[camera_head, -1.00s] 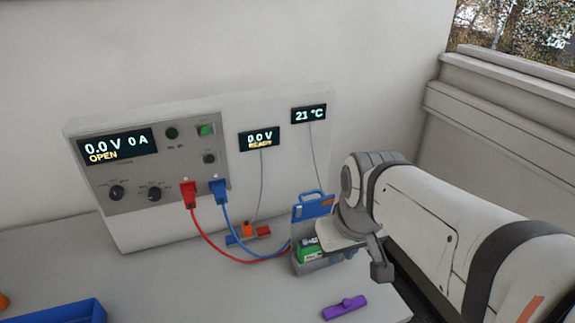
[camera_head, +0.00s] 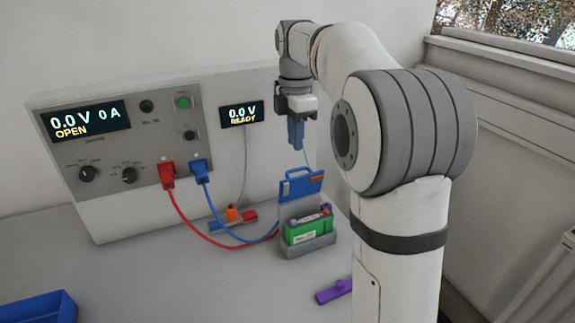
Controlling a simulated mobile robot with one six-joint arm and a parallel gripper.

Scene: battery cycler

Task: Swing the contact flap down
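The blue contact flap (camera_head: 301,188) stands upright at the back of a grey cradle (camera_head: 308,248), with a loop handle on its top edge and a small orange patch at its right. A green battery (camera_head: 308,229) sits in the cradle, in front of the flap. My gripper (camera_head: 296,145) points down above and behind the flap, apart from it in the picture. Its blue-grey fingers look like one narrow block from here, so I cannot tell whether they are open or shut.
Red and blue leads run from the cycler panel (camera_head: 122,150) towards the cradle. A small holder with orange and red parts (camera_head: 233,218) stands left of the cradle. A purple object (camera_head: 333,291) lies in front, and a blue tray (camera_head: 40,307) is front left.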

